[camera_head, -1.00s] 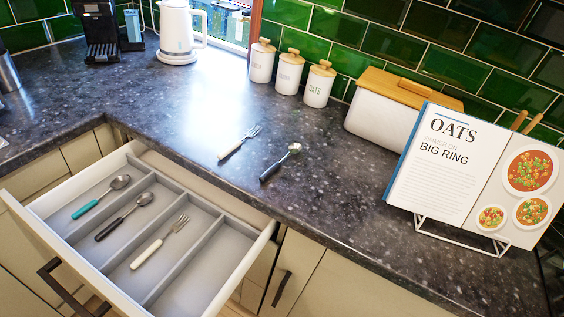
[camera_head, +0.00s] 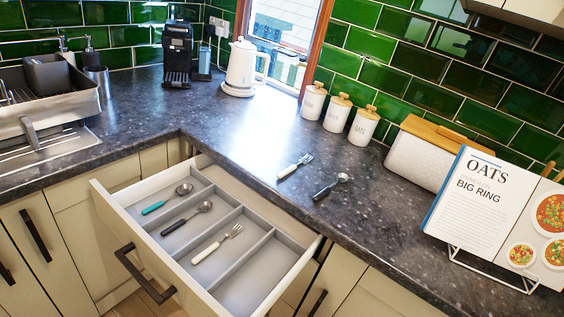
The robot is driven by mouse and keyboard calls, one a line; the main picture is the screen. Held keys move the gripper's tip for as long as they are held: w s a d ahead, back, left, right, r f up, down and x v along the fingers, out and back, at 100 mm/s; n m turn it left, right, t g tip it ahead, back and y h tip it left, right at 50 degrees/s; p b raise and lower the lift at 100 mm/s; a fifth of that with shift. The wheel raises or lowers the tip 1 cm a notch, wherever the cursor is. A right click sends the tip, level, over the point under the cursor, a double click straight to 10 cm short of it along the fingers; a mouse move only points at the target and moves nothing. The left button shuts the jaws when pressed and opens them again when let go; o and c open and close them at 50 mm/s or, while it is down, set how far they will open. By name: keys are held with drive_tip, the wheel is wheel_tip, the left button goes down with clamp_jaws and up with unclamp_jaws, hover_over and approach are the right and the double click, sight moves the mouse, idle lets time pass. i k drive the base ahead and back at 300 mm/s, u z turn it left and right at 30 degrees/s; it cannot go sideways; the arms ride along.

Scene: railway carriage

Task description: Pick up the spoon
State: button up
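A spoon with a black handle (camera_head: 329,187) lies on the dark countertop, its silver bowl pointing up and right. In the open drawer (camera_head: 296,283), a teal-handled spoon (camera_head: 166,200) lies in the left compartment and a black-handled spoon (camera_head: 187,218) in the one beside it. My gripper is not in view.
A white-handled fork (camera_head: 295,166) lies left of the counter spoon. Another white-handled fork (camera_head: 217,244) is in the drawer. Canisters (camera_head: 338,113), a bread bin (camera_head: 423,155) and a cookbook on a stand (camera_head: 480,200) stand behind and right. A kettle (camera_head: 240,68) stands farther back.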

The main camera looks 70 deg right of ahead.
sight(342, 177)
drive_tip(key=u, duration=1.2)
drive_tip(key=i, duration=2)
drive_tip(key=z, duration=3.45)
drive_tip(key=i, duration=1.05)
